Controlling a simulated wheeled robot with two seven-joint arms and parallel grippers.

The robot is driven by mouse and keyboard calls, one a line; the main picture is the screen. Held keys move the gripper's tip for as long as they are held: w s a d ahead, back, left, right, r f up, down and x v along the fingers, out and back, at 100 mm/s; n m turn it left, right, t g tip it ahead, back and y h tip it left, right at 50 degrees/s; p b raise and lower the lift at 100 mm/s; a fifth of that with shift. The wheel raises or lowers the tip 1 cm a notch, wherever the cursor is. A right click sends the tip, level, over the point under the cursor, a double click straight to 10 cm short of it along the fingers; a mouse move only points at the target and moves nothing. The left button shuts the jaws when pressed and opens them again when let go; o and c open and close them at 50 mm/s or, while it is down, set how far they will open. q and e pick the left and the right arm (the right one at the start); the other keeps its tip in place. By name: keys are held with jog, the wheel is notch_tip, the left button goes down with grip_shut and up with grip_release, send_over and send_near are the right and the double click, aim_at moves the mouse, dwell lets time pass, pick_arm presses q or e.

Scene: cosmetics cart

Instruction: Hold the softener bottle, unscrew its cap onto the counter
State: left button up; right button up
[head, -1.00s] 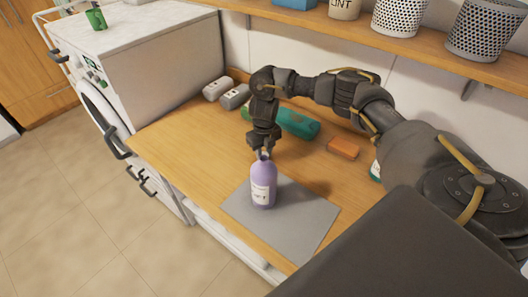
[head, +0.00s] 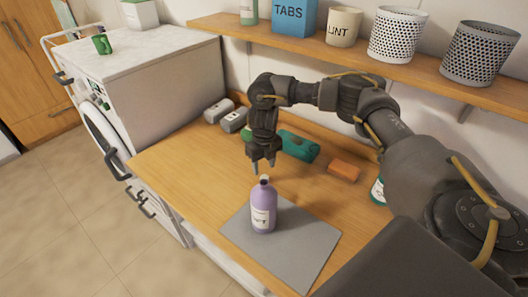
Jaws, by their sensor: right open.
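The softener bottle (head: 264,209) is purple with a white label. It stands upright on the grey mat on the counter (head: 185,160). My left gripper is not in view, and nothing is seen holding the bottle.
The grey mat (head: 295,250) is bare around the bottle. Behind lie grey boxes (head: 233,121), a teal item (head: 298,146) and an orange block (head: 344,170). A white washer (head: 170,70) stands left. A shelf (head: 350,52) with bins runs above.

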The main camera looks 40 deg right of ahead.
aim_at(264, 177)
notch_tip(264, 177, up, 7)
dwell(0.3)
